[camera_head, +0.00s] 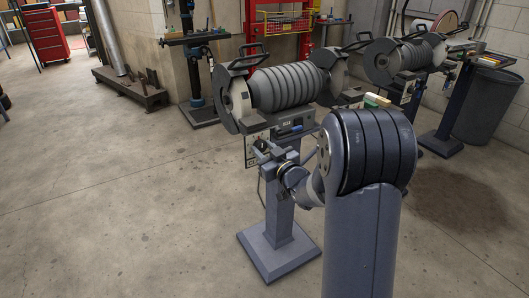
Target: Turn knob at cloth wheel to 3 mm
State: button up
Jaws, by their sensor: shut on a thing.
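A double-ended bench machine (288,88) with a ribbed motor body stands on a grey pedestal. Its left wheel (238,92) is pale at the rim inside a dark guard; I cannot tell surely whether it is the cloth wheel. My gripper (261,150) is at the machine's front, below that left wheel, beside a pale label plate. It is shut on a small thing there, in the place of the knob. The knob itself is hidden by the fingers, and its setting cannot be read.
My arm covers the pedestal's right side. A second bench machine (402,58) stands close behind on the right, with a grey bin (487,103) beyond. A dark stand (196,70) is at the back. The floor to the left is clear.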

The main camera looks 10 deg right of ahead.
jog(key=n+b, duration=0.1)
jog(key=b, duration=0.1)
jog(key=n+b, duration=0.3)
jog(key=b, duration=0.1)
jog(key=shift+f+n, duration=0.3)
jog(key=shift+n, duration=0.1)
jog(key=n+b, duration=0.5)
jog(key=shift+a+r+n, duration=0.1)
jog(key=shift+r+n, duration=0.05)
jog(key=shift+n, duration=0.15)
jog(key=shift+r, duration=0.1)
jog(key=o, duration=1)
jog(key=shift+c, duration=0.2)
jog(key=p+v, duration=0.1)
jog(key=v, duration=1)
jog(key=shift+w, duration=0.15)
